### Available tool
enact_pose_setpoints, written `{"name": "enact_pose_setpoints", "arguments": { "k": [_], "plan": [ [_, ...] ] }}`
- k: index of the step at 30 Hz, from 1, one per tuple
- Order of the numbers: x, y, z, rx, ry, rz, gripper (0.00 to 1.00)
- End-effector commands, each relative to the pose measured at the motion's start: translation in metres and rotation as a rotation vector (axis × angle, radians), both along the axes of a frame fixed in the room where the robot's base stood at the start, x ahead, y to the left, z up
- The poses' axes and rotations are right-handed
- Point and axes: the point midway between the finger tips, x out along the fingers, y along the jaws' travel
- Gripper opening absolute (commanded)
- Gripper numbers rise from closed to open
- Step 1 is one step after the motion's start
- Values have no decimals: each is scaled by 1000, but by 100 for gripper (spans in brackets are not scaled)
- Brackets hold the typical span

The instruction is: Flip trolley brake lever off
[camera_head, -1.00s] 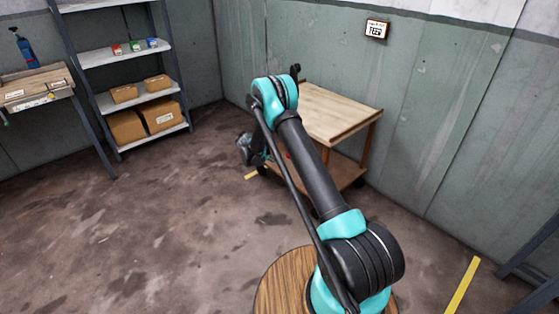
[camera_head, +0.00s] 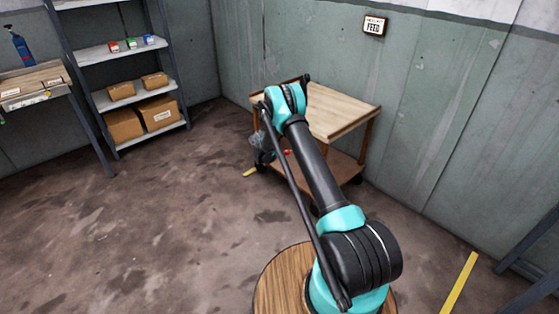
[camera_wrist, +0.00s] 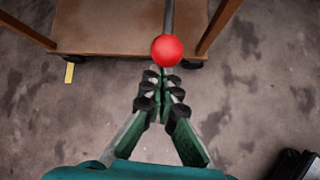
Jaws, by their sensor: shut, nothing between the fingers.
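The wooden trolley (camera_head: 338,112) stands against the back wall behind my arm. Its lower shelf (camera_wrist: 110,38) shows in the wrist view. The brake lever is a grey rod with a red ball knob (camera_wrist: 167,50), at the trolley's near edge. The red knob also shows small in the head view (camera_head: 287,152), beside my arm. My gripper (camera_wrist: 162,76) is shut and empty, its fingertips just below the knob in the wrist view. I cannot tell whether they touch it.
Grey metal shelves (camera_head: 122,96) with boxes stand at the back left, next to a workbench (camera_head: 35,82). A framed sign (camera_head: 375,26) hangs on the wall. Yellow floor marks (camera_wrist: 69,72) lie near the trolley. The floor (camera_head: 180,220) left of my arm is clear.

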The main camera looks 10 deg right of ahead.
Motion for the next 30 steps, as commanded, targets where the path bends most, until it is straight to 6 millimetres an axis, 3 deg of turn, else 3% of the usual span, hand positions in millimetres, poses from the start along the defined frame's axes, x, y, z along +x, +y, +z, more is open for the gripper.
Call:
{"name": "enact_pose_setpoints", "arguments": {
  "k": [17, 23, 30],
  "plan": [
    [1, -3, 7, 23, 16, -2, 0],
    [2, -5, 18, 79, 57, -3, 0],
    [8, -15, 47, 227, 162, -5, 0]
  ]
}}
